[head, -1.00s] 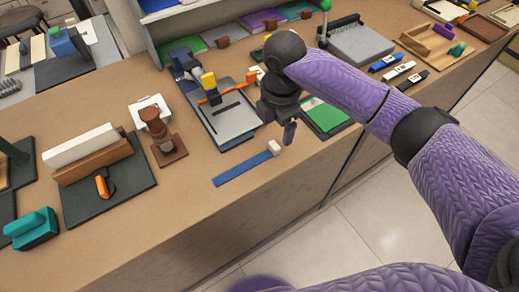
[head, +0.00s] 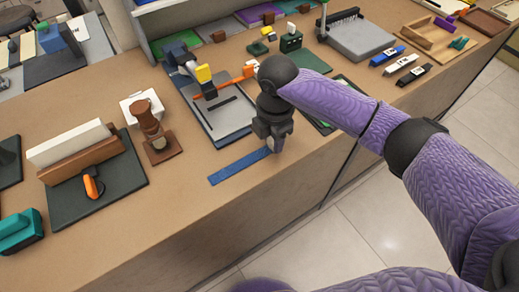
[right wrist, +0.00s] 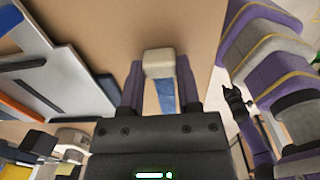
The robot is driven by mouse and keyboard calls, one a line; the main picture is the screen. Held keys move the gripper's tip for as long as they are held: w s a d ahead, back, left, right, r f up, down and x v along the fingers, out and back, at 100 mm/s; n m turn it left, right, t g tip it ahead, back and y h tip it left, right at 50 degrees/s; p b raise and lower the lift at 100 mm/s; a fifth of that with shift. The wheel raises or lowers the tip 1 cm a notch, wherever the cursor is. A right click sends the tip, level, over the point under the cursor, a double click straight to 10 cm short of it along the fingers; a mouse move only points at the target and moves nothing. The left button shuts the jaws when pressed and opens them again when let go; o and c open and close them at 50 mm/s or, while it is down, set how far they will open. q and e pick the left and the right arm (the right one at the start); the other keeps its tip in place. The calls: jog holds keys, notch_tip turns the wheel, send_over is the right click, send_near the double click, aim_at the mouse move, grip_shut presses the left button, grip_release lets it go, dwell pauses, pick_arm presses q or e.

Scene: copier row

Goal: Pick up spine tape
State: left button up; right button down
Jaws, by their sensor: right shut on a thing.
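The spine tape is a flat blue strip (head: 238,167) with a pale block at its right end. It lies on the counter near the front edge. My right gripper (head: 276,146) is down at that right end and hides the block in the head view. In the right wrist view the pale block (right wrist: 159,63) sits between the two purple fingers (right wrist: 160,75), which are shut on it. The blue strip (right wrist: 166,96) shows below the block there. A dark part of mine, possibly the left gripper, shows at the right of the wrist view; its jaws are unclear.
A grey board (head: 218,112) with an orange and yellow tool lies just behind the tape. A brown stamp (head: 155,135) stands to the left. A dark mat (head: 97,192) holds a brown and white block. The counter is bare around the tape's left end.

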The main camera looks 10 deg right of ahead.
pick_arm(q)
jog(key=shift+t+h, duration=0.3)
jog(key=d+r+p, duration=0.1)
jog(key=w+r+p, duration=0.1)
jog(key=w+d+r+p, duration=0.1)
jog(key=r+p, duration=0.1)
jog(key=shift+d, duration=0.3)
pick_arm(e)
notch_tip(320, 180, up, 10)
pick_arm(q)
jog(key=shift+s+a, duration=0.1)
jog(key=shift+a, duration=0.3)
dwell(0.3)
